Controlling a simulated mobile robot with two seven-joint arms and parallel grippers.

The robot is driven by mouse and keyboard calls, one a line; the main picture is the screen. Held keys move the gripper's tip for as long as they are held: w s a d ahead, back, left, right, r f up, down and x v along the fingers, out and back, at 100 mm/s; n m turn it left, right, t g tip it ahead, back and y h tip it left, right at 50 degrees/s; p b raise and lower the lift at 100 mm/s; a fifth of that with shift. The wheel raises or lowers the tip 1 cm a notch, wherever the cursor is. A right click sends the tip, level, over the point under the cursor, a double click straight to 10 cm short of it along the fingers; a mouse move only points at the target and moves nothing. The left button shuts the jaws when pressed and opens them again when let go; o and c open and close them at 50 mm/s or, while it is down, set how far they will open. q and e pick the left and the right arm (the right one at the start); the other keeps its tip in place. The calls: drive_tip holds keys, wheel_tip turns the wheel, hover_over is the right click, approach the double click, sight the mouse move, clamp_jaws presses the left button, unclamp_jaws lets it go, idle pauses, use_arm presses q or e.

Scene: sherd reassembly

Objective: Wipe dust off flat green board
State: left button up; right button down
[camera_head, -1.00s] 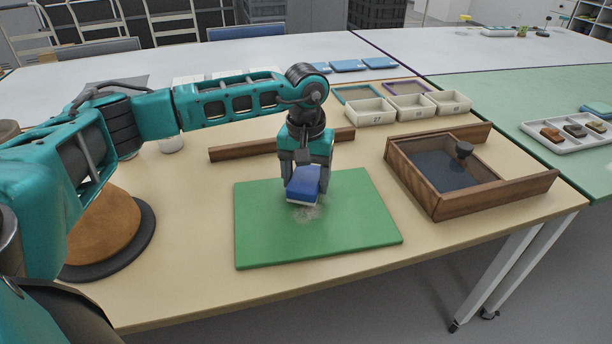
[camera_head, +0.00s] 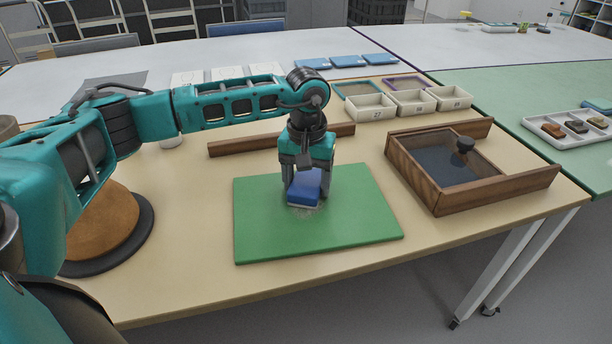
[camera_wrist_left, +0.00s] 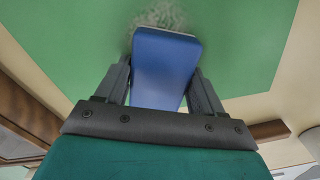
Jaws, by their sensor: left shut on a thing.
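The flat green board (camera_head: 345,228) lies on the tan table. My left gripper (camera_head: 304,190) is shut on a blue block with a pale underside (camera_head: 304,193), low over the middle of the board. In the left wrist view the blue block (camera_wrist_left: 163,68) sits between both fingers of the left gripper (camera_wrist_left: 160,85). A patch of pale dust (camera_head: 303,212) shows on the board just in front of the block. In the left wrist view the dust (camera_wrist_left: 160,16) lies at the block's far end. I cannot tell whether the block touches the board. My right gripper is not in view.
A wooden bar (camera_head: 235,146) lies behind the board. A wooden-framed box (camera_head: 545,180) with a dark knob stands to the right, with several small bins (camera_head: 413,101) behind it. A round brown form on a dark disc (camera_head: 140,232) is at the left.

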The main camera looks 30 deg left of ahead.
sight(312, 213)
use_arm(q)
drive_tip(key=shift+s+d+r+p, duration=0.1)
drive_tip(key=shift+s+d+p, duration=0.2)
drive_tip(key=shift+s+d, duration=0.7)
drive_tip(key=shift+s+d+f, duration=0.2)
drive_tip(key=shift+s+d, duration=1.25)
drive_tip(key=shift+s, duration=0.1)
drive_tip(key=shift+w+a+b, duration=0.45)
drive_tip(key=shift+w+a, duration=0.1)
drive_tip(key=shift+w, duration=0.05)
drive_tip(key=shift+w+a+b, duration=0.95)
drive_tip(key=shift+w+a, duration=1.25)
drive_tip(key=shift+w, duration=0.15)
drive_tip(key=shift+d, duration=0.1)
